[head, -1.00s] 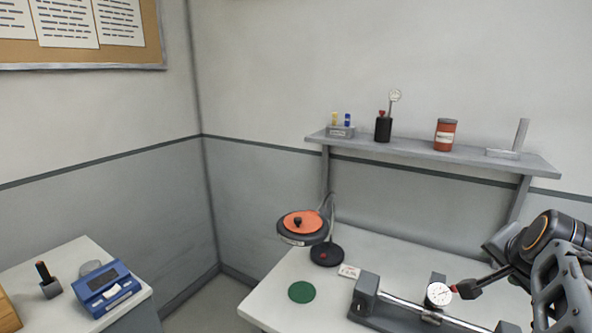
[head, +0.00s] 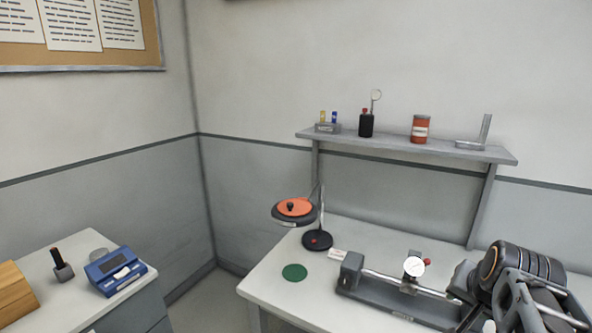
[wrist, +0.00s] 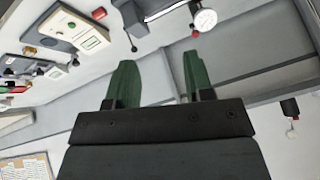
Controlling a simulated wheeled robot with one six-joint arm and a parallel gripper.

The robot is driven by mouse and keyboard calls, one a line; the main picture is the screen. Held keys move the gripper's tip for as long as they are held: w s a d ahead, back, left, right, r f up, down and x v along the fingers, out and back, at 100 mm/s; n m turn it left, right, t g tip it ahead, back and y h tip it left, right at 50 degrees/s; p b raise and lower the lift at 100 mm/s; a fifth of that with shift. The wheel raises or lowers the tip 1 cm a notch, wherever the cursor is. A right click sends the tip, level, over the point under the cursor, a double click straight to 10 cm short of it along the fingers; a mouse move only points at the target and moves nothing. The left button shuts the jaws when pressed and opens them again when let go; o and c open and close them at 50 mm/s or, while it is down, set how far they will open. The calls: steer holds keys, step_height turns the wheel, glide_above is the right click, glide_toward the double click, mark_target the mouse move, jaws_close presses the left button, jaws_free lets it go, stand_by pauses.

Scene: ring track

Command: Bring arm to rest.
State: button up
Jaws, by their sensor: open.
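My arm (head: 520,280) shows at the lower right of the head view, bent over the right end of the bench. In the wrist view my gripper (wrist: 158,65) has its two green fingers spread apart, with nothing between them. The fingers point toward the bench side, where a dial gauge (wrist: 205,20) with a red knob shows beyond them. In the head view the gauge (head: 414,266) stands upright on the rail fixture, apart from my arm's visible links. My fingertips cannot be made out in the head view.
The bench (head: 265,285) carries a rail fixture (head: 352,272), a green disc (head: 294,273) and a stand with an orange-topped plate (head: 295,208). A wall shelf (head: 400,146) holds small items. A side table (head: 105,305) with a blue device (head: 116,270) stands left.

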steer(key=s+a+f+n+g+y+p, duration=0.1)
steer(key=a+f+n, duration=0.3)
steer(key=a, duration=0.4)
steer(key=s+a+f+n+g+y, duration=0.1)
steer(key=a+f+n, duration=0.3)
steer(key=a, duration=0.4)
steer(key=shift+s+a+f+n+g+y+p, duration=0.3)
steer(key=shift+s+n+g+y+p, duration=0.1)
steer(key=shift+n, duration=0.2)
